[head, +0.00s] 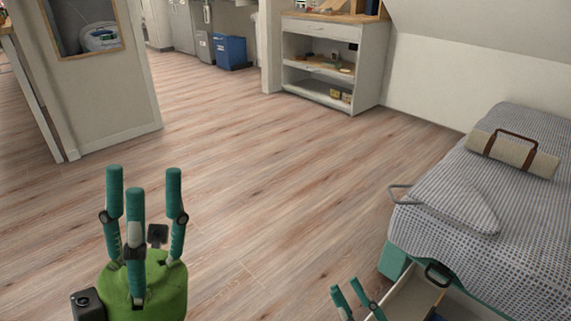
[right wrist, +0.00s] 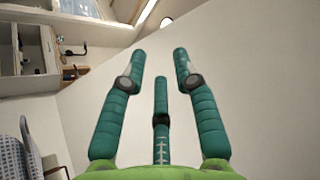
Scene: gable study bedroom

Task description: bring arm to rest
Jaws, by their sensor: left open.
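My left gripper (head: 144,182) stands at the lower left of the head view, its three teal fingers pointing up and spread apart. It is open, with nothing between the fingers. My right gripper (head: 347,288) shows only partly at the bottom edge of the head view, in front of the bed's open drawer. In the right wrist view my right gripper (right wrist: 160,62) has its three fingers apart and empty, pointing toward a plain pale wall. I cannot tell whether the right arm touches the drawer.
A bed (head: 475,195) with a pillow (head: 455,203) and a rolled bundle (head: 513,154) is on the right. A drawer (head: 410,293) is pulled out below it. A white shelf unit (head: 320,62) and a blue bin (head: 230,51) stand at the back. The middle floor is clear.

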